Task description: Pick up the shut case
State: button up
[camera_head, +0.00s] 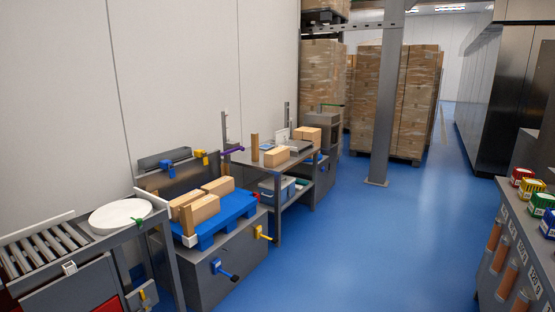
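I cannot tell for certain which thing is the shut case. A flat grey box-like thing (298,146) lies on the grey workbench (240,158), near its far end, beside cardboard boxes. It is small in view, and whether it has a lid is unclear. A blue and white box-like thing (277,188) sits on the workbench's lower shelf, partly shaded by the tabletop. My gripper is not in view.
A roller conveyor (45,250) with a white round disc (120,214) is at left. A grey column (385,100) stands mid-right. A counter (520,235) with colourful tubs lines the right. Blue floor (370,250) between is clear.

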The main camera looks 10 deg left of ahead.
aim_at(278, 156)
jog(key=i+u, duration=0.2)
jog(key=i, duration=0.4)
jog(key=i+u, duration=0.1)
jog(key=i, duration=2)
jog(key=i+u, duration=0.15)
jog(key=i, duration=0.3)
jog(key=i+l+u, duration=0.1)
jog(key=i, duration=0.4)
jog(key=i+l+u, duration=0.15)
jog(key=i, duration=0.3)
jog(key=i+l+u, duration=0.15)
jog(key=i, duration=0.3)
jog(key=i+l+u, duration=0.8)
jog(key=i, duration=0.2)
jog(key=i+l, duration=0.1)
jog(key=l, duration=0.6)
jog(key=i, duration=0.05)
